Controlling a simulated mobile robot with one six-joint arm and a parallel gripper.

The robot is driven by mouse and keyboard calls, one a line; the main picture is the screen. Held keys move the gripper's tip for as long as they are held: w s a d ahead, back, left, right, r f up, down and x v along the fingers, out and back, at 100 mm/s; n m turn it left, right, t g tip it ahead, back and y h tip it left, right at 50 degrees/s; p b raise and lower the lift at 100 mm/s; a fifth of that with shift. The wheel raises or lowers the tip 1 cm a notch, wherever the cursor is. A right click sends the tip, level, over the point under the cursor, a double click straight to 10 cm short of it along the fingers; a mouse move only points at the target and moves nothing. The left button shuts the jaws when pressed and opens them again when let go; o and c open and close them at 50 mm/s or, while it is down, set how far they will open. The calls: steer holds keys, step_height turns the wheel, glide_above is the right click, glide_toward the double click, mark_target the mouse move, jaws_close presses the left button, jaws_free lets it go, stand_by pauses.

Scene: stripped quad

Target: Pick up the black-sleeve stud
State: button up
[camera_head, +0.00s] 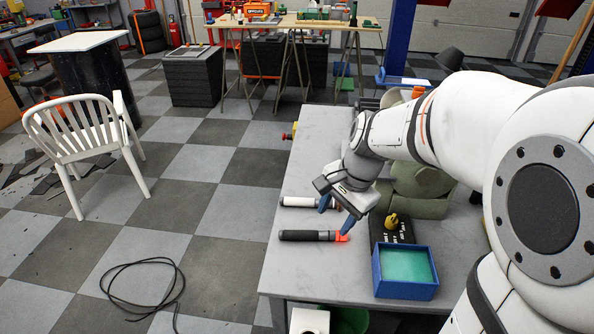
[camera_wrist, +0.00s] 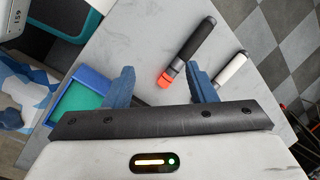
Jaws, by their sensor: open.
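The black-sleeve stud (camera_head: 300,235) lies on its side on the grey table near its left edge, with its orange-red tip to the right. It also shows in the wrist view (camera_wrist: 194,46), slanting down to the orange tip. My gripper (camera_head: 336,214) is open and empty just above the tip end. In the wrist view (camera_wrist: 158,82) its two blue fingers stand wide apart; the orange tip appears between them, close to the right finger. A white-sleeve stud (camera_head: 299,201) lies behind the black one and also shows in the wrist view (camera_wrist: 230,68); its right end is partly hidden by my gripper.
A blue tray with a green inside (camera_head: 405,292) stands at the table's front right. A black block with a yellow piece (camera_head: 393,222) is behind it. Green rounded objects (camera_head: 420,185) stand further back. The table's front left (camera_head: 315,275) is clear.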

mark_target(303, 231)
steer(key=w+a+f+m, duration=0.1)
steer(key=w+f+m, duration=0.1)
steer(key=w, duration=0.1)
steer(key=w+f+m+y+b, duration=0.1)
steer(key=w+f+m, duration=0.2)
steer(key=w+a+f+m+b, duration=0.1)
steer(key=w+f+m, duration=0.2)
steer(key=shift+w+a+f+g+y, duration=0.1)
steer(key=shift+a+g+y, duration=0.25)
steer(key=shift+g+y, duration=0.05)
steer(key=b+x, duration=0.1)
steer(key=x, duration=0.7)
steer(key=shift+d, duration=0.1)
steer(key=c, duration=1.1)
